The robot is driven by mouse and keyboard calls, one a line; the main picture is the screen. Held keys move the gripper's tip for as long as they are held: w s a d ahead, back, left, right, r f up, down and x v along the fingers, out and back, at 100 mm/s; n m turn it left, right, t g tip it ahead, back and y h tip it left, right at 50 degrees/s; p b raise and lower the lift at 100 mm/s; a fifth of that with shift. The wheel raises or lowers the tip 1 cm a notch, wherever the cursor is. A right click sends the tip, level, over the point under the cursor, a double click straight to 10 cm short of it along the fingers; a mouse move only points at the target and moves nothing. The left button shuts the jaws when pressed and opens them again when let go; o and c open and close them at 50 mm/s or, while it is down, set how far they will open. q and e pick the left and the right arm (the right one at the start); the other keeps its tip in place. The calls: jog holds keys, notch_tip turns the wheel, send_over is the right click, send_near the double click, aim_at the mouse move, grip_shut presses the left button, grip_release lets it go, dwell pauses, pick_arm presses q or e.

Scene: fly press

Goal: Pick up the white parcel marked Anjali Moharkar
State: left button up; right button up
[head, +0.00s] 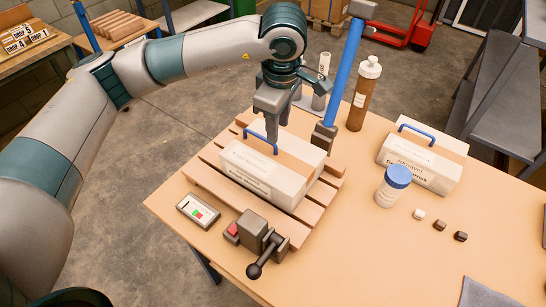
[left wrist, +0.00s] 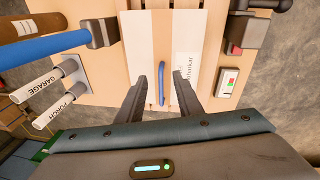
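A white parcel (head: 265,175) with a brown band and a blue handle (head: 260,142) sits on a slatted wooden rack (head: 220,172). Its label is too small to read in the head view; in the left wrist view the label (left wrist: 187,70) shows an ending like "harkar". My left gripper (head: 272,132) is pointing down just above the handle. In the left wrist view its two fingers (left wrist: 160,82) are apart, one on each side of the blue handle, with nothing clamped between them. My right gripper is not in view.
A second white parcel (head: 425,165) with a blue handle lies to the right. A brown bottle (head: 363,95), a blue post (head: 345,70), a blue-lidded jar (head: 393,186), a clamp (head: 262,240) and a small device (head: 198,210) stand near the rack. The table's front right is mostly clear.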

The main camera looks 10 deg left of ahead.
pick_arm(q)
jog(key=shift+f, duration=0.35)
jog(key=shift+w, duration=0.1)
jog(key=p, duration=0.4)
send_over(273, 154)
notch_tip(273, 154, down, 4)
jog(key=shift+f, duration=0.55)
